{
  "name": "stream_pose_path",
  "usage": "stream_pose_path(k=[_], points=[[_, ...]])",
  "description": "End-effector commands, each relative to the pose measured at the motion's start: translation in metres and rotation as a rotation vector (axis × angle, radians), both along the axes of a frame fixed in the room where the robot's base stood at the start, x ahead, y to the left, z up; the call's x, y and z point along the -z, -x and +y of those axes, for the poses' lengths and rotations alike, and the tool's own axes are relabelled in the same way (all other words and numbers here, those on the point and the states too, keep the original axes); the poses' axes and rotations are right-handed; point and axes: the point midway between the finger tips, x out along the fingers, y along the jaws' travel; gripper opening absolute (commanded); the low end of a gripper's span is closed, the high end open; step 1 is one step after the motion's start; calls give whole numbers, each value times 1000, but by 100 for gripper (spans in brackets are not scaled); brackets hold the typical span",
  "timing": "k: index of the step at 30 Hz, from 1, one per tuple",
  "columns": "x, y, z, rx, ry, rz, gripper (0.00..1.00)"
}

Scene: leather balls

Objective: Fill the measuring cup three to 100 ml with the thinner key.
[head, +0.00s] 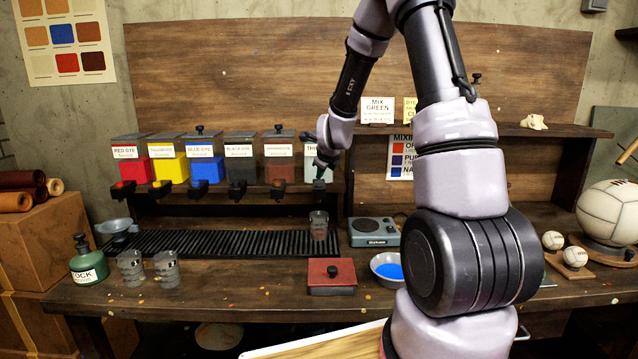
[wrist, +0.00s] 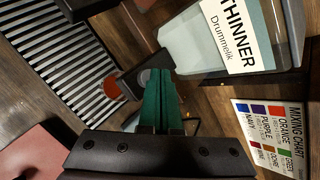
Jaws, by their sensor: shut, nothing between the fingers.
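The thinner dispenser (head: 320,163) is the rightmost of the row on the shelf; its pale tank with the THINNER label (wrist: 228,42) fills the top of the wrist view. My gripper (head: 323,168) is at the front of this dispenser, its green fingers (wrist: 163,92) shut and empty. The fingertips are close to the dark key (wrist: 148,80) below the tank; whether they touch it I cannot tell. A clear measuring cup (head: 319,226) stands upright on the black grate below the thinner outlet. Its number and level are unreadable. Two more measuring cups (head: 131,268) (head: 166,269) stand at the left.
Other dispensers, such as blue dye (head: 206,168), line the shelf leftward. A red-lidded box (head: 331,277), a blue-filled bowl (head: 387,269) and a scale (head: 375,232) stand nearby. A green stock bottle (head: 88,261) is at the left. An orange-red patch (wrist: 112,88) shows beside the key.

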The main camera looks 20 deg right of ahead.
Motion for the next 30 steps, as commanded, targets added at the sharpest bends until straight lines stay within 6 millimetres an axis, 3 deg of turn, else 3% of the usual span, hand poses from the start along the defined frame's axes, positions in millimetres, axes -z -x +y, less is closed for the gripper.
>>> stream_pose_path(k=[30], points=[[10, 0, 0, 0, 0, 1, 0]])
